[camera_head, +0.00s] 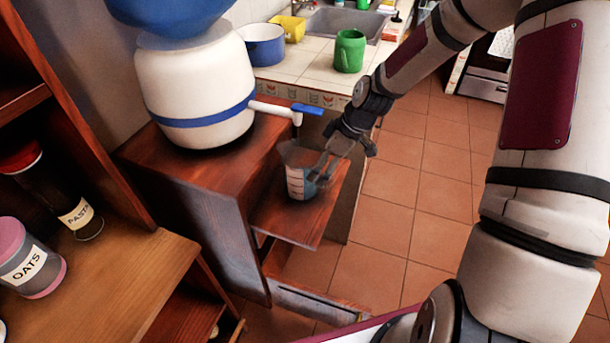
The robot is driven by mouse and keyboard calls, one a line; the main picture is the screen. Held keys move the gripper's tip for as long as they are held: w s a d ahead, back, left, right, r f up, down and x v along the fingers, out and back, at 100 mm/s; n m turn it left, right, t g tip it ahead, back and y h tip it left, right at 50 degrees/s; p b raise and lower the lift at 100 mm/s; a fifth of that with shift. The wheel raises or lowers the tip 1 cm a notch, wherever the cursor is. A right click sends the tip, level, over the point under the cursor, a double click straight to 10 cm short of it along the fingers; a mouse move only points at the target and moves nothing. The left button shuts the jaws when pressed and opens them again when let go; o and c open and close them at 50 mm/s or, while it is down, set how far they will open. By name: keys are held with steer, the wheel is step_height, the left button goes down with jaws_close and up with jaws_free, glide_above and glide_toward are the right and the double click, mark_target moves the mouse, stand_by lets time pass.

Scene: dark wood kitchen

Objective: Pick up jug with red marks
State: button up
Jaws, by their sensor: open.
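The jug with red marks (296,184) is a clear measuring jug standing upright on a small wooden shelf (313,228) below the white dispenser's tap. Its lower part looks bluish-white, and reddish marks show faintly on its side. My gripper (321,170) is open at the jug's right side, reaching in from the upper right. One finger overlaps the jug in the picture. I cannot tell whether the fingers touch it or stand around it.
The white dispenser (194,90) with a blue band has a blue-handled tap (294,109) just above the jug. A tiled counter (310,68) behind holds a green mug (349,51) and a blue pot (264,45). Open floor lies right.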

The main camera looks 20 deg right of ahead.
mark_target(309, 163)
steer(key=w+a+f, duration=0.2)
steer(key=a+f, duration=0.1)
steer(key=shift+w+a, duration=0.1)
steer(key=shift+a, duration=0.15)
steer(key=shift+r, duration=0.1)
steer(key=c, duration=1.5)
steer(key=shift+o, duration=0.2)
steer(key=shift+r, duration=0.1)
steer(key=s+d, duration=0.4)
steer(key=d, duration=0.3)
steer(key=s+d+r+p, duration=0.1)
steer(key=s+d, duration=0.4)
steer(key=d, duration=0.3)
steer(key=shift+s+r, duration=0.15)
steer(key=shift+s, duration=0.1)
